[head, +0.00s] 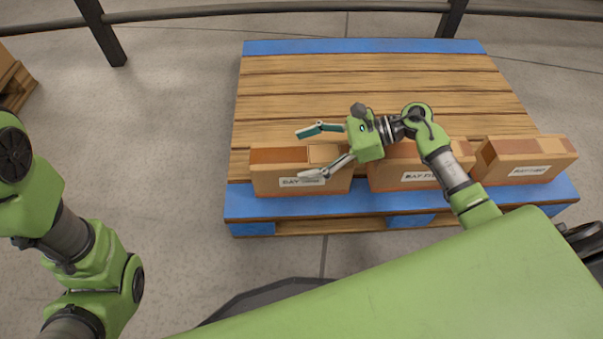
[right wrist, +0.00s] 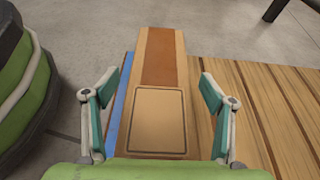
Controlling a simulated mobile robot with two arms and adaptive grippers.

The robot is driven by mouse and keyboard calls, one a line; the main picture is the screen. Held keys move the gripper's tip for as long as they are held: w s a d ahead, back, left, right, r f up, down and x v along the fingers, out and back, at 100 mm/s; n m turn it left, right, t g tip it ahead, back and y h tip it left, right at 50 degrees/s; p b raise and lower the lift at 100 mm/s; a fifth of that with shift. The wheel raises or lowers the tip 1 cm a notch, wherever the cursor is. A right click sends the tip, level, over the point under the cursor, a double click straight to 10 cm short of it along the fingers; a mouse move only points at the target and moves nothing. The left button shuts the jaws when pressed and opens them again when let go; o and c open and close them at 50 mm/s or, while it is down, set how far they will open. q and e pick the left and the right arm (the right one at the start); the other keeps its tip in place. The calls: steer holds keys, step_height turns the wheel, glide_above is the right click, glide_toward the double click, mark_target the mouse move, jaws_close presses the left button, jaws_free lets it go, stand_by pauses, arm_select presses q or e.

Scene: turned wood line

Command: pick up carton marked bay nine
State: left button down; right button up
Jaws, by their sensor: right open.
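Three brown cartons stand in a row along the near edge of a pallet. The left carton (head: 265,180) has a white label (head: 290,182) that reads "BAY" and then a word I cannot read surely, partly covered by a finger. The middle carton's (head: 385,183) label starts "BAY FI"; my arm covers part of it. The right carton's (head: 540,160) label is too blurred to read. My right gripper (head: 308,152) is open above the left carton, its fingers pointing left. In the right wrist view the left carton (right wrist: 157,120) lies between the spread fingers (right wrist: 158,78), apparently untouched.
The wooden pallet (head: 350,75) has blue edge boards and is bare behind the cartons. A dark railing (head: 270,10) runs along the back. Another wooden stack (head: 12,80) shows at the far left. My left arm hangs over clear floor at the left.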

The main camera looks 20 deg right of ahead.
steer(key=shift+w+a+f, duration=0.15)
steer(key=shift+a+f, duration=0.1)
steer(key=shift+a, duration=0.4)
steer(key=c, duration=1.9)
steer(key=shift+o, duration=0.2)
steer(key=shift+r, duration=0.1)
